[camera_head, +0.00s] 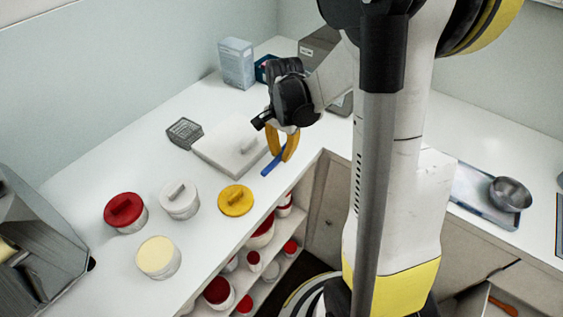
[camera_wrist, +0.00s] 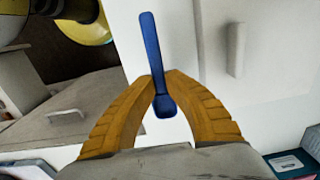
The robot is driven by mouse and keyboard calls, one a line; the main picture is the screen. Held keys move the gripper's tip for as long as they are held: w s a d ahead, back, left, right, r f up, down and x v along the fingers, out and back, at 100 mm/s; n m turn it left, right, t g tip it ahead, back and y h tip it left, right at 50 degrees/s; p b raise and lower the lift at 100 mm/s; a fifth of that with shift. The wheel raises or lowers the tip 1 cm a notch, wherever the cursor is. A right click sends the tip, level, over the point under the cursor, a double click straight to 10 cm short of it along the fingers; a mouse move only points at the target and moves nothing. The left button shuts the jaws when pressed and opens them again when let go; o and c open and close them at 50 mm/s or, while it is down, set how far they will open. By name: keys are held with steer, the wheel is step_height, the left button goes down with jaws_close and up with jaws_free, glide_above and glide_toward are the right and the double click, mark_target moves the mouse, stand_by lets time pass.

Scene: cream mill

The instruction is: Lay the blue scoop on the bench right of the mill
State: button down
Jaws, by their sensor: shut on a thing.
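The blue scoop (camera_head: 271,164) is held by my gripper (camera_head: 286,152) over the bench (camera_head: 188,250) near its inner front edge. In the wrist view the scoop (camera_wrist: 152,45) sits between the yellow fingertips (camera_wrist: 165,88), gripped near its bowl, with the long handle pointing up the picture. The fingers are shut on it. Whether the scoop touches the bench is not clear. A dark grey box-like unit (camera_head: 318,45) stands at the back, partly hidden by my arm; I cannot tell whether it is the mill.
A metal bowl (camera_head: 510,193) sits on a tray at right.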

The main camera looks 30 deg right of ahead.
mark_target(282, 166)
step_height(282, 166, down, 4)
steer(key=shift+r+b, duration=0.25)
steer(key=shift+b, duration=0.4)
steer(key=shift+r, duration=0.1)
steer(key=c, duration=1.9)
jaws_free()
steer(key=shift+f, duration=0.2)
steer(key=o, duration=0.4)
